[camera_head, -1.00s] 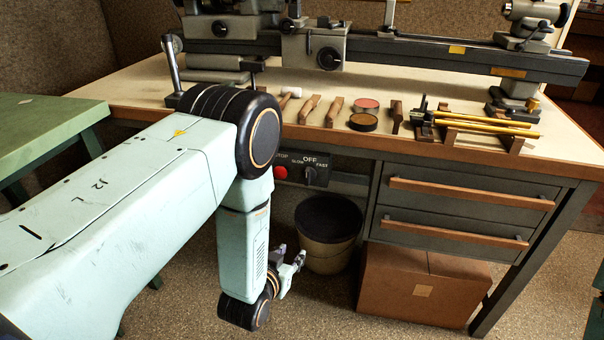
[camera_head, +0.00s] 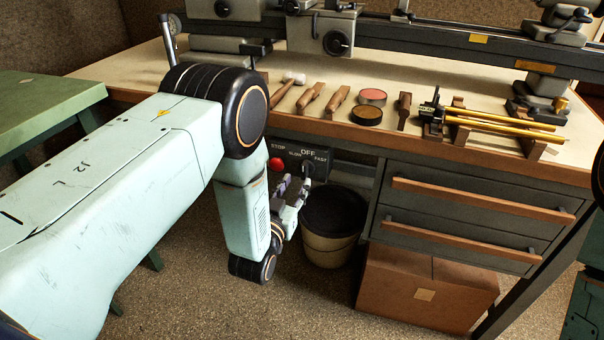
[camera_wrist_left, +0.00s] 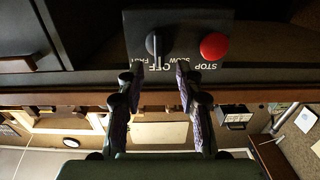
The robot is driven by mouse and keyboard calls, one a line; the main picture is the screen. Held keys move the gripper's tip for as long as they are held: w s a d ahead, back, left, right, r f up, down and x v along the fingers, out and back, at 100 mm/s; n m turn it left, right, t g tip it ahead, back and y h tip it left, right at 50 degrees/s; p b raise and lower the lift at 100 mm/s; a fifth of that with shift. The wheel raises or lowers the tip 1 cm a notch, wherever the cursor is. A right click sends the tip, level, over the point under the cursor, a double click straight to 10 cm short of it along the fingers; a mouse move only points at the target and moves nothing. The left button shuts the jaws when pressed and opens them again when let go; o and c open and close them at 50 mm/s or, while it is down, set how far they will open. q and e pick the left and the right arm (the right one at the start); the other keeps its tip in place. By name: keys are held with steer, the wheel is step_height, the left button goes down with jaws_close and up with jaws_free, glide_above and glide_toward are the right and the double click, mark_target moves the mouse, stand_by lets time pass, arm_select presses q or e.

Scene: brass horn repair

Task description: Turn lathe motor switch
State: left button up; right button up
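The lathe motor switch is a dark rotary knob (camera_head: 307,168) on the black panel under the bench top, with SLOW, OFF and FAST marked around it. In the left wrist view the panel is upside down, and the knob (camera_wrist_left: 157,43) has its pointer toward OFF. My left gripper (camera_head: 292,186) is just in front of and below the panel. In the left wrist view its two fingers (camera_wrist_left: 160,68) are apart, with the knob lined up beyond the gap. Nothing is held, and I see no contact with the knob. My right gripper is out of view.
A red STOP button (camera_head: 276,164) sits beside the switch, also in the left wrist view (camera_wrist_left: 214,45). A bucket (camera_head: 330,240) and a cardboard box (camera_head: 425,293) stand below. Drawers (camera_head: 470,207) are to the right. Tools and brass rods (camera_head: 505,125) lie on the bench.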

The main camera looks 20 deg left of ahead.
mark_target(303, 172)
arm_select(q)
steer(key=w, duration=0.2)
steer(key=w+b, duration=0.1)
steer(key=w, duration=0.1)
steer(key=shift+w+d+f, duration=0.15)
steer(key=shift+f, duration=0.05)
steer(key=shift+w, duration=0.4)
steer(key=shift+w+r, duration=0.2)
steer(key=shift+w+f, duration=0.1)
steer(key=shift+f, duration=0.05)
steer(key=shift+c, duration=1)
jaws_close()
